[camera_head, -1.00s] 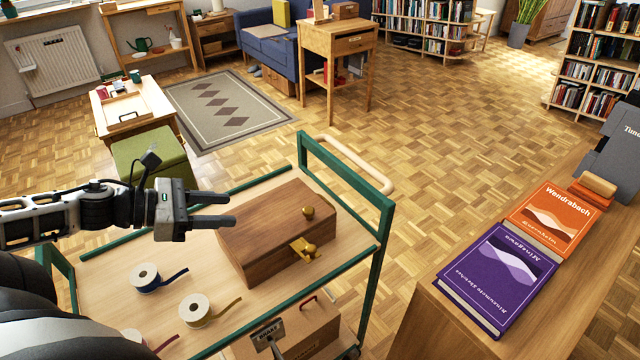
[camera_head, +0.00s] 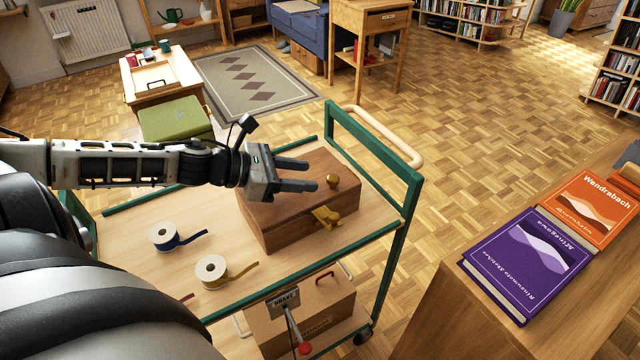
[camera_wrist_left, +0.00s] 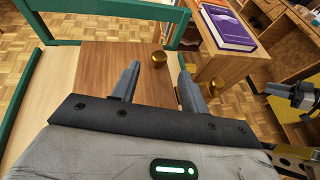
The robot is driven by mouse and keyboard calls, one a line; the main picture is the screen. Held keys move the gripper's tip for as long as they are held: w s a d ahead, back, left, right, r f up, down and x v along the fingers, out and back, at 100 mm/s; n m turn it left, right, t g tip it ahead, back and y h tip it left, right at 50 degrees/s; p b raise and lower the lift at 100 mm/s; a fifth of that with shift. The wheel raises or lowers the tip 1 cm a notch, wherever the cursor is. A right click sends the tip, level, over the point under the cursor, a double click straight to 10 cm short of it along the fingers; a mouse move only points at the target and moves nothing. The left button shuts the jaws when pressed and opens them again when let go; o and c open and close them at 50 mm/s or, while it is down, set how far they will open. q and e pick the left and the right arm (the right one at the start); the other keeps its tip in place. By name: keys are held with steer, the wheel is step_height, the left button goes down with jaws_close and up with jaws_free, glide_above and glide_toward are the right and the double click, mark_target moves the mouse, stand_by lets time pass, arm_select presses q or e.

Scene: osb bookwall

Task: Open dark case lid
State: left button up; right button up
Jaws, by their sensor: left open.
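The dark case (camera_head: 290,228) is a brown wooden box on the trolley's top shelf. My right gripper is not seen in the head view.
The green-framed trolley (camera_head: 393,255) carries a blue tape roll (camera_head: 164,236) and a yellow tape roll (camera_head: 212,270). A brown box (camera_head: 300,318) sits on its lower shelf. A purple book (camera_head: 530,262) and an orange book (camera_head: 590,208) lie on a wooden surface at right.

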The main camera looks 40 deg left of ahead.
mark_target(333, 178)
arm_select(q)
steer(key=shift+b+x, duration=0.5)
steer(key=shift+x, duration=1.75)
steer(key=shift+r, duration=0.1)
jaws_close()
